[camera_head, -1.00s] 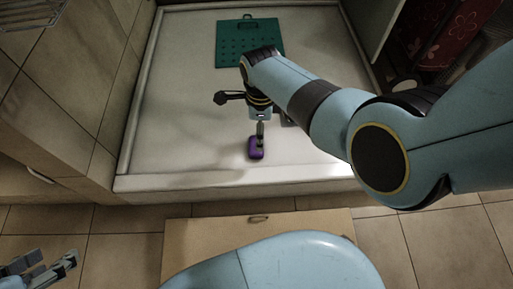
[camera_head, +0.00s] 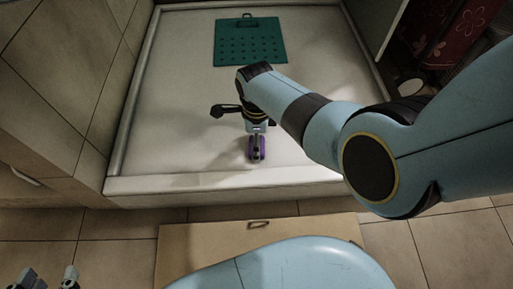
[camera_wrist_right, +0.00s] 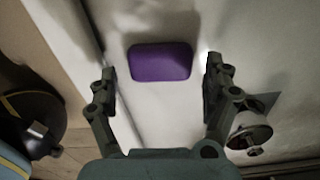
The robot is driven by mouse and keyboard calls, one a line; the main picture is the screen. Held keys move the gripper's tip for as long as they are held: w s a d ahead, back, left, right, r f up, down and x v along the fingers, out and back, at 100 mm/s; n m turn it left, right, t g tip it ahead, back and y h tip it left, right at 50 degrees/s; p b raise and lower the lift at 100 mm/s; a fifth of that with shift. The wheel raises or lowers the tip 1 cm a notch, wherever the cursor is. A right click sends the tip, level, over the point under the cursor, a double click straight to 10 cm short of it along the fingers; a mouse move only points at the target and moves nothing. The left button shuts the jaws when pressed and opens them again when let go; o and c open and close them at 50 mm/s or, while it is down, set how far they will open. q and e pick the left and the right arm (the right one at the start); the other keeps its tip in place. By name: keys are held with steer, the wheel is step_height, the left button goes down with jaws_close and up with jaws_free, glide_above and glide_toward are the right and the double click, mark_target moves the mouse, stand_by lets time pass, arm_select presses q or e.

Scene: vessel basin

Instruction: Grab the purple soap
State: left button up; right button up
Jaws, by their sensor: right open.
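The purple soap (camera_head: 250,152) lies on the white floor of the basin near its front edge. It is partly hidden by my right gripper (camera_head: 257,150), which points down over it. In the right wrist view the soap (camera_wrist_right: 160,62) is a rounded purple block, lying ahead of the open right gripper (camera_wrist_right: 160,85), between the lines of its two fingers. Neither finger touches it, and a gap shows on each side. My left gripper (camera_head: 47,281) is at the bottom left corner, its fingers apart and empty, partly cut off by the frame.
A green perforated board (camera_head: 250,42) lies at the back of the basin (camera_head: 170,90). The raised front rim (camera_head: 220,188) is close to the soap. A round metal drain piece (camera_wrist_right: 248,132) shows beside the right finger. A tiled wall (camera_head: 60,80) stands on the left.

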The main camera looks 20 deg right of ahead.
step_height(320, 180, down, 2)
steer(key=shift+b, duration=0.6)
arm_select(q)
steer(key=w+r+t, duration=0.5)
steer(key=w+r, duration=0.3)
steer(key=r, duration=0.1)
steer(key=shift+d+r+m+h, duration=0.25)
steer(key=shift+d+m+h, duration=0.05)
steer(key=shift+d+h, duration=0.15)
arm_select(e)
steer(key=c, duration=1)
steer(key=shift+r, duration=0.1)
